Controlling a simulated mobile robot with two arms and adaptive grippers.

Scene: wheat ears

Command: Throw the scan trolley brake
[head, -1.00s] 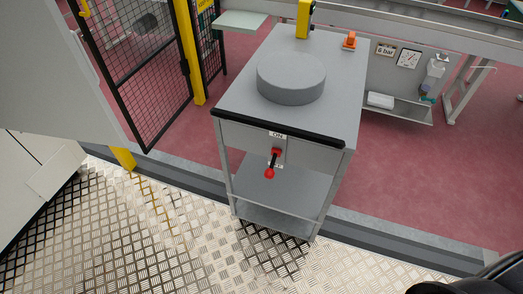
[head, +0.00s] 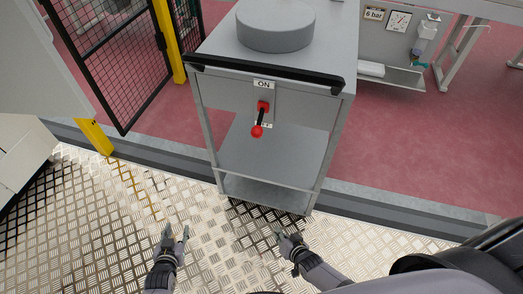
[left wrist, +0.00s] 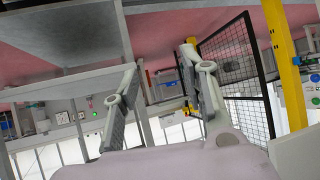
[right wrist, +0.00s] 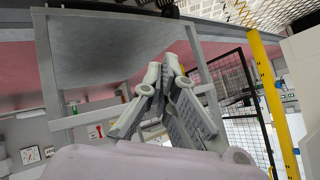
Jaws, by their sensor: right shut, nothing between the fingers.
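The grey scan trolley (head: 225,89) stands ahead of me, with a black push bar (head: 265,75) along its near top edge. On its front panel is the brake, a red lever with a black shaft and red knob (head: 257,131). The lever points down, away from the ON label (head: 264,84); its knob and shaft partly cover a lower label. My left gripper (head: 177,233) is open and empty, low and left of the trolley. My right gripper (head: 279,233) is shut and empty, below the trolley's front. Both are apart from the lever. The lever is not visible in either wrist view.
A thick grey disc (head: 276,26) sits on the trolley top. A black mesh gate (head: 115,60) with yellow posts (head: 168,40) stands at left. A grey bench with gauges (head: 398,21) is behind right. Metal tread plate (head: 130,210) lies in front, with a dark step edge (head: 380,212) beyond.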

